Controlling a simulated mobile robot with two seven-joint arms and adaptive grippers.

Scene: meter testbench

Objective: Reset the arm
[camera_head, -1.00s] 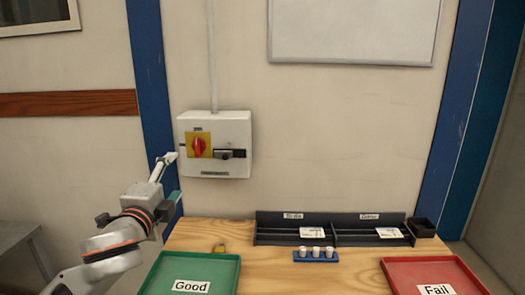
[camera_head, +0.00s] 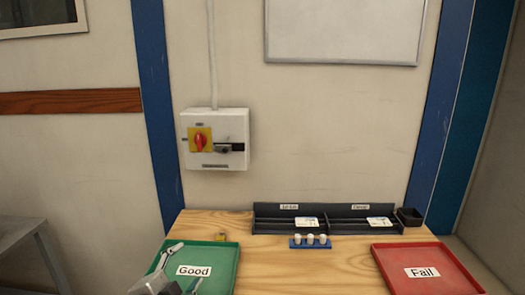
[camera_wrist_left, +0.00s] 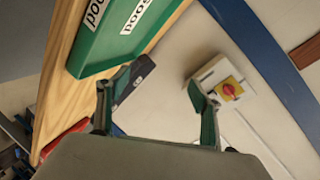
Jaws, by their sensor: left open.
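My left gripper (camera_head: 184,267) is low at the left front of the head view, in front of the left part of the green tray marked Good (camera_head: 215,272). Its jaws are open, and no object shows between them in the left wrist view (camera_wrist_left: 168,88). The wall switch box (camera_head: 232,155) with its red knob (camera_head: 201,140) is above and behind the gripper, well apart from it. The box also shows right of the fingers in the left wrist view (camera_wrist_left: 208,73). Most of my left arm is below the picture. My right gripper is out of view.
The wooden table (camera_head: 300,272) holds a red tray marked Fail (camera_head: 420,288), a dark two-part rack (camera_head: 325,212) with white cards, a blue holder (camera_head: 311,245) with white pieces, and a small black bin (camera_head: 409,216). A small yellowish item (camera_head: 220,236) lies behind the green tray.

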